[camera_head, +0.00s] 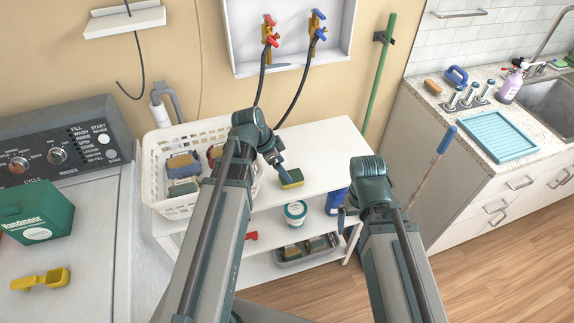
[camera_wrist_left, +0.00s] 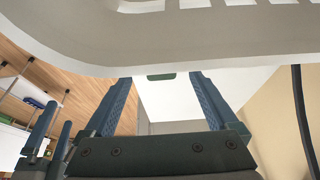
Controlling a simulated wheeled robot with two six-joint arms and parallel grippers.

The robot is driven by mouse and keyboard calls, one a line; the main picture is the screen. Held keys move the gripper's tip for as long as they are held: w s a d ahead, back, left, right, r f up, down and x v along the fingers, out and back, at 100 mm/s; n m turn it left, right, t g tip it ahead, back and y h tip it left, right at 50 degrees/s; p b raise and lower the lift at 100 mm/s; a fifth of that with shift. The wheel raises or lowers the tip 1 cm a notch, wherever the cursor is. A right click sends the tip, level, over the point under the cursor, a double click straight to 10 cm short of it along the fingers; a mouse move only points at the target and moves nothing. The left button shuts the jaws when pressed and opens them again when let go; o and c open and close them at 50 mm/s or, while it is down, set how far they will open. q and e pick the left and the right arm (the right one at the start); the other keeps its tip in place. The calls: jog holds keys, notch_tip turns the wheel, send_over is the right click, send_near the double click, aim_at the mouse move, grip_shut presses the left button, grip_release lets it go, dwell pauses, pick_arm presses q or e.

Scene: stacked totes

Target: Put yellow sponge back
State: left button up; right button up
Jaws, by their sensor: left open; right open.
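The yellow sponge (camera_head: 291,178) with a green side lies on the white shelf unit's top (camera_head: 325,150), right of the white basket. My left gripper (camera_head: 281,170) is just above and beside the sponge. In the left wrist view, my left gripper (camera_wrist_left: 160,82) has its fingers apart, with a small green patch, apparently the sponge, beyond them. Whether they touch it is not clear. The white basket (camera_head: 152,175) holds several sponges or brushes; its rim (camera_wrist_left: 160,35) seems to cross the wrist view. My right gripper (camera_head: 345,212) is open and apparently empty at the shelf's right front.
Lower shelves hold a white tub (camera_head: 295,213), a blue container (camera_head: 335,202) and a grey bin (camera_head: 306,250). A washing machine (camera_head: 60,150) stands left, a sink counter (camera_head: 460,125) right. A green pole (camera_head: 381,80) leans at the wall. The shelf top's right part is clear.

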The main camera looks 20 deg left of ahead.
aim_at(296, 174)
pick_arm(q)
jog(key=p+v, duration=0.5)
jog(key=v, duration=0.1)
jog(key=shift+r, duration=0.35)
jog(key=shift+a+f, duration=0.1)
jog(key=shift+f, duration=0.05)
jog(key=b+x, duration=1.1)
jog(key=x, duration=0.1)
jog(key=shift+f, duration=0.15)
